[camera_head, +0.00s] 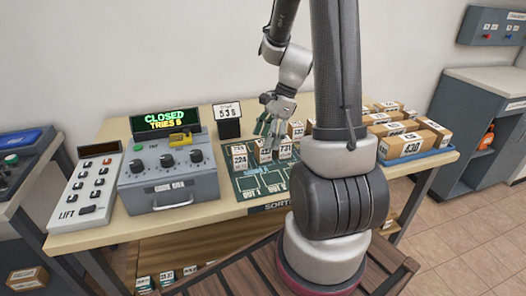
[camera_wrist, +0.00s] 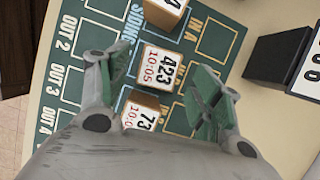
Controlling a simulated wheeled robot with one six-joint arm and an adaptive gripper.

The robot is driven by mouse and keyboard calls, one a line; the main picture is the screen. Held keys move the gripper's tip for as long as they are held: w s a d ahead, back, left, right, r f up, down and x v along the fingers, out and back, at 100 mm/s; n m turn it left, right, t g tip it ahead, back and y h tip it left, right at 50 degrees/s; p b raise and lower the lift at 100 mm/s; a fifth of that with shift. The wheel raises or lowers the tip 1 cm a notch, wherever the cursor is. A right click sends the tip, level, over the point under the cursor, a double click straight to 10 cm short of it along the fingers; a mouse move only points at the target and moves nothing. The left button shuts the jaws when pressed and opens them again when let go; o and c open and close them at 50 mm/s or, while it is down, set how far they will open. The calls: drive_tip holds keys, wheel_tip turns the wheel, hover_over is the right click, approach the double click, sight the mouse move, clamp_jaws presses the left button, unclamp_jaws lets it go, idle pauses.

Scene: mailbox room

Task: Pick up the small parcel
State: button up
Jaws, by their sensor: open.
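My gripper (camera_wrist: 162,80) is open, its fingers on either side of a small cardboard parcel labelled 423 10:05 (camera_wrist: 159,68). I cannot tell whether the fingers touch it. Another small parcel labelled 73, its label partly cut off (camera_wrist: 145,117), sits just beside it, nearer my palm and partly hidden by it. A third parcel (camera_wrist: 168,10) is at the top edge of the wrist view. In the head view my gripper (camera_head: 271,128) is over the row of small parcels on the green sorting mat (camera_head: 250,187).
A grey box with dials and a CLOSED TRIES 5 display (camera_head: 168,172) stands left of the mat. A black stand reading 535 (camera_head: 228,124) is behind it. A blue tray with several larger parcels (camera_head: 412,148) is at the right. A LIFT keypad (camera_head: 87,187) is far left.

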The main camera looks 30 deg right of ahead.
sight(263, 151)
drive_tip(key=x, duration=0.4)
drive_tip(key=shift+s+d, duration=0.1)
drive_tip(key=c, duration=1.1)
drive_tip(key=shift+c, duration=0.2)
drive_tip(key=shift+r, duration=0.15)
